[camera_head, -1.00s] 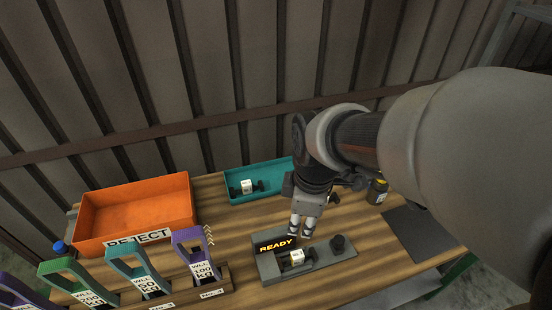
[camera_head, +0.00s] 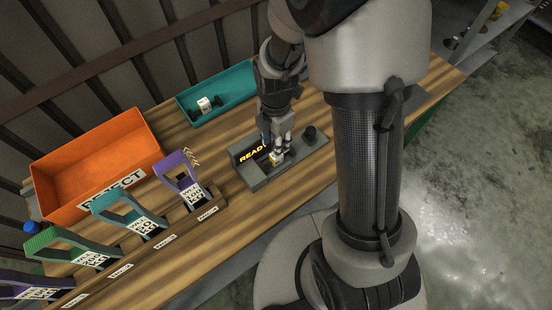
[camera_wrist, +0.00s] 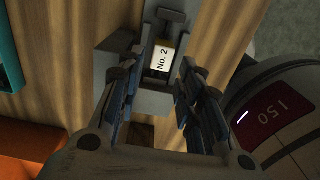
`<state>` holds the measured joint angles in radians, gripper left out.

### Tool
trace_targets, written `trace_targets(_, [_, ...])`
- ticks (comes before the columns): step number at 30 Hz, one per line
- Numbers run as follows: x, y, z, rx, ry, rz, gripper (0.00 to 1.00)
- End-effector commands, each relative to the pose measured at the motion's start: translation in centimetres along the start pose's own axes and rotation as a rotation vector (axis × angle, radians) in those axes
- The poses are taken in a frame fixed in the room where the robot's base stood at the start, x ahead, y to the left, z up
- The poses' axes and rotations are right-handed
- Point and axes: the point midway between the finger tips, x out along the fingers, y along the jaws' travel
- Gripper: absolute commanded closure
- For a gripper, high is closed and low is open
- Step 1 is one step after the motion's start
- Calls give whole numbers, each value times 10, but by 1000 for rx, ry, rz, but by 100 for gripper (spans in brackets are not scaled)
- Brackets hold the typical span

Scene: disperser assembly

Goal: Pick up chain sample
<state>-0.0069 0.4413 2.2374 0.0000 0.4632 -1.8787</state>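A chain sample (camera_wrist: 161,58) with a white and yellow tag reading "No. 2" sits in the grey test fixture (camera_head: 256,183). In the head view its pale tag (camera_head: 277,159) shows just under my gripper (camera_head: 277,143). In the wrist view my gripper (camera_wrist: 160,70) is open, with one finger on each side of the tag and visible gaps between. The sample's dark ends are partly hidden in the fixture's dark slot. A second tagged sample (camera_head: 205,104) lies in the teal tray (camera_head: 238,75).
The fixture's "READY" display (camera_head: 250,153) stands beside my gripper, and a dark knob (camera_head: 310,133) is at its right end. An orange reject bin (camera_head: 60,203) and several coloured handled shackles, including a purple one (camera_head: 180,170), stand to the left. Bare wood lies between.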

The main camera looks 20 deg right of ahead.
Motion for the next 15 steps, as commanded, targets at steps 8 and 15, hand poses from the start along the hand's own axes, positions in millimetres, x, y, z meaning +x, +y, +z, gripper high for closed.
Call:
trace_targets(8, [21, 0, 0, 1, 0, -1, 67])
trace_targets(15, [53, -5, -1, 1, 1, -4, 67])
